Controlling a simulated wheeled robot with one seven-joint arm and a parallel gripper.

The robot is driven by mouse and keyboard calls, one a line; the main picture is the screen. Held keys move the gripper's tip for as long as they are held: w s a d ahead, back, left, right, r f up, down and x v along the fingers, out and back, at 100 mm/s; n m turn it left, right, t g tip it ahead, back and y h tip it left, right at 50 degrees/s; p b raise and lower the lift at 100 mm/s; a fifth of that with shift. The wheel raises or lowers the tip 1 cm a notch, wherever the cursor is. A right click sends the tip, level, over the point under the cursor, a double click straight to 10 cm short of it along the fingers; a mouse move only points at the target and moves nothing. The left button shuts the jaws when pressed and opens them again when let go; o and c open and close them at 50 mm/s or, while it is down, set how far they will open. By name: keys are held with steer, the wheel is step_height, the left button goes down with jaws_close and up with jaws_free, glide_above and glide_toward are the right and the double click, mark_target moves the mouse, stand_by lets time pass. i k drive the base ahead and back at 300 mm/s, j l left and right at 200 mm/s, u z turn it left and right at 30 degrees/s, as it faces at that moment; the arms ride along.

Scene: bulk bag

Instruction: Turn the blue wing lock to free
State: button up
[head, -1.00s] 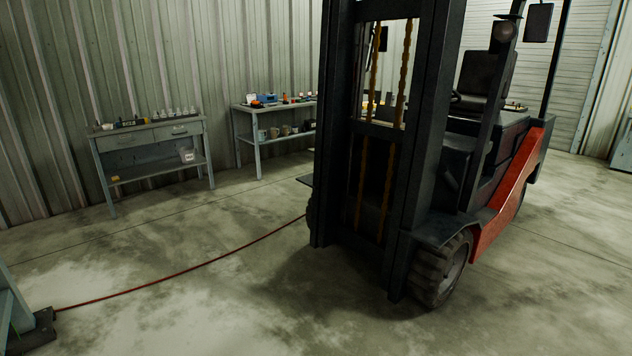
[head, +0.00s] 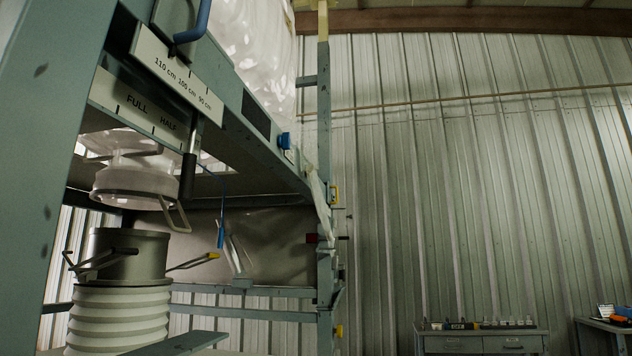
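Several blue parts show on the grey steel frame (head: 262,150) in the head view. A small blue knob (head: 284,140) sits on the side of the frame's rail, right of a dark plate. A bent blue handle (head: 196,24) stands at the top, above the height scale plate (head: 178,72). A slim blue piece (head: 220,232) hangs on a cord below the rail. I cannot tell for sure which is the wing lock, nor how it is turned. My gripper is not in view.
A white bulk bag (head: 262,50) hangs in the frame, its spout (head: 125,185) above a grey metal collar (head: 125,255) and a ribbed white bellows (head: 118,318). A black-gripped lever (head: 188,170) hangs by the FULL/HALF plate (head: 140,112). A workbench (head: 480,342) stands by the far wall.

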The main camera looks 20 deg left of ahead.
mark_target(283, 141)
steer(key=i+l+u, duration=0.15)
steer(key=l+u, duration=0.2)
steer(key=i+l+u, duration=0.1)
steer(key=l+u, duration=0.65)
steer(key=i, duration=0.05)
